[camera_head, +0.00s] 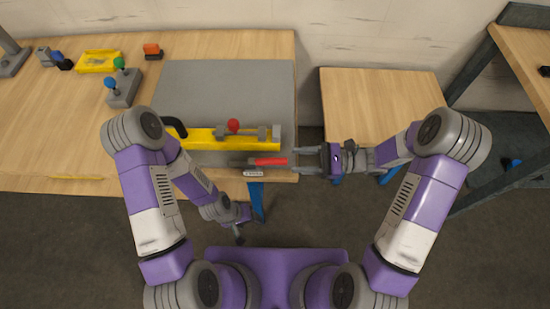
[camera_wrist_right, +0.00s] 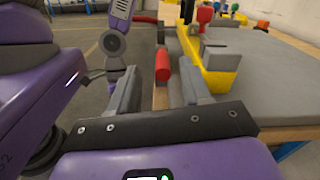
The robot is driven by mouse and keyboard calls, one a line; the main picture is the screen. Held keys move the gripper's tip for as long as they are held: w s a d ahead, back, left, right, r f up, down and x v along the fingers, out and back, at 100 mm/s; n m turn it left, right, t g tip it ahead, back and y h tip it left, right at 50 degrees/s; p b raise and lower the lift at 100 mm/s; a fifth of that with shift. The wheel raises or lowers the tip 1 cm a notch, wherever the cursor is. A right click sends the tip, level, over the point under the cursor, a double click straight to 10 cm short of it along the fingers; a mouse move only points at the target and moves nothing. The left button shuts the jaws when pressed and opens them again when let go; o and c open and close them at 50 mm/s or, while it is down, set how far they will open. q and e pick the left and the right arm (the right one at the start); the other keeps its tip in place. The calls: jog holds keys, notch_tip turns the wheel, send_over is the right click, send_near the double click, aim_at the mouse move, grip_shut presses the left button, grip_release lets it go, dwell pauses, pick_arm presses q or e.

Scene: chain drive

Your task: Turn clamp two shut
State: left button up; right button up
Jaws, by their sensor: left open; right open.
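A clamp with a red handle (camera_head: 270,161) lies at the front edge of the grey mat, its handle pointing right. A small label (camera_head: 253,173) sits in front of it, too small to read. My right gripper (camera_head: 299,161) is open just right of the handle tip, fingers pointing left. In the right wrist view the red handle (camera_wrist_right: 163,66) shows between the open fingers, not gripped. My left gripper (camera_head: 240,235) is open and low, in front of the table edge, away from the clamp.
A yellow fixture (camera_head: 200,139) with a red knob (camera_head: 233,125) stands just behind the clamp. The grey mat (camera_head: 230,85) is clear farther back. A grey block with green and blue knobs (camera_head: 122,90) and a yellow tray (camera_head: 98,62) are left. A small table (camera_head: 375,95) stands right.

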aim_at(273, 161)
jog(key=a, duration=0.2)
jog(key=a+f+b, duration=0.1)
jog(key=a, duration=0.2)
jog(key=a+b, duration=0.1)
jog(key=a, duration=0.1)
jog(key=shift+w+a+f, duration=0.15)
jog(key=shift+a+f, duration=0.1)
jog(key=shift+a, duration=0.1)
pick_arm(q)
jog(key=f, duration=0.3)
jog(key=shift+w, duration=0.25)
pick_arm(e)
grip_shut()
